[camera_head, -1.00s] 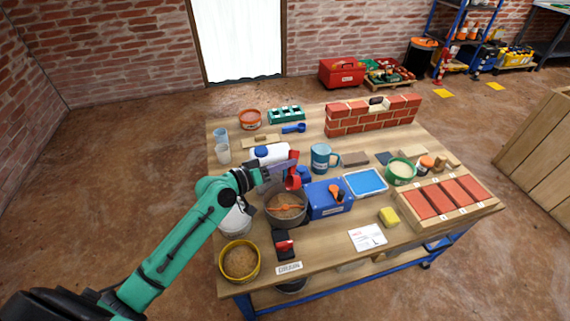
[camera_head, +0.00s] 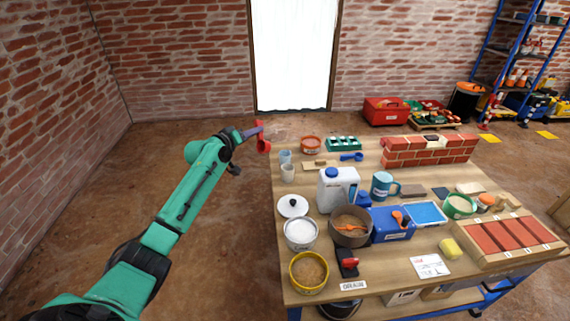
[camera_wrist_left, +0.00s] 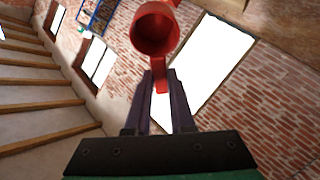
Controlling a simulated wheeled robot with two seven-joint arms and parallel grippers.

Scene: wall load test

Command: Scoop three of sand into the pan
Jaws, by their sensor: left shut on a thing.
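My left gripper (camera_head: 250,133) is shut on the handle of a red scoop (camera_head: 263,145), off the table's left edge, away from the pan. In the left wrist view, the scoop (camera_wrist_left: 154,32) stands beyond the fingers (camera_wrist_left: 160,95), its round mouth facing the camera; the inside looks empty. The grey pan (camera_head: 336,239) is on the table with brown material and an orange tool (camera_head: 352,225) in it. A yellow tub (camera_head: 294,278) of brown sand stands at the table's front left corner. My right gripper is not in view.
A white pot (camera_head: 300,245) of white powder, a white lid (camera_head: 292,205) and a white jug (camera_head: 336,190) stand near the pan. A blue box (camera_head: 392,225) is right of it. Left of the table is open floor.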

